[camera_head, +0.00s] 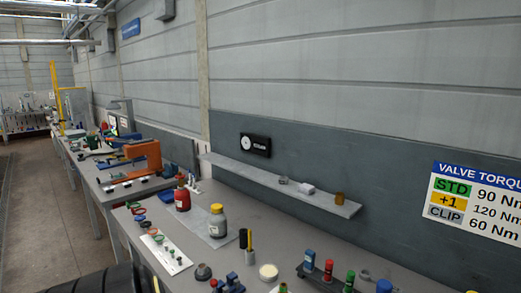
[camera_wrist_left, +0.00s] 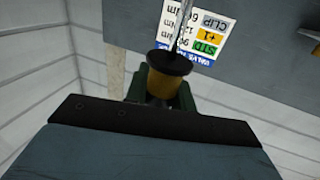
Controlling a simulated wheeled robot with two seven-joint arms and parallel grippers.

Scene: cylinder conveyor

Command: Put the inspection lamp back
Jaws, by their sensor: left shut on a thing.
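My left gripper (camera_wrist_left: 163,92) shows in the left wrist view, with its dark green fingers shut on a yellow-brown cylinder with a black rim (camera_wrist_left: 165,74), which looks like the inspection lamp. A thin pale rod stands out from its black end towards the top of the picture. The sign is upside down behind it in this view. I cannot make out the lamp or the left gripper in the head view. My right gripper is in neither view.
A wall shelf (camera_head: 250,174) carries a brass-coloured cup (camera_head: 340,198), a white box (camera_head: 306,188) and a small grey piece (camera_head: 283,180). Below it, the bench holds a red bottle (camera_head: 182,197), a grey yellow-capped bottle (camera_head: 217,222) and several small parts. A torque sign (camera_head: 478,200) hangs right.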

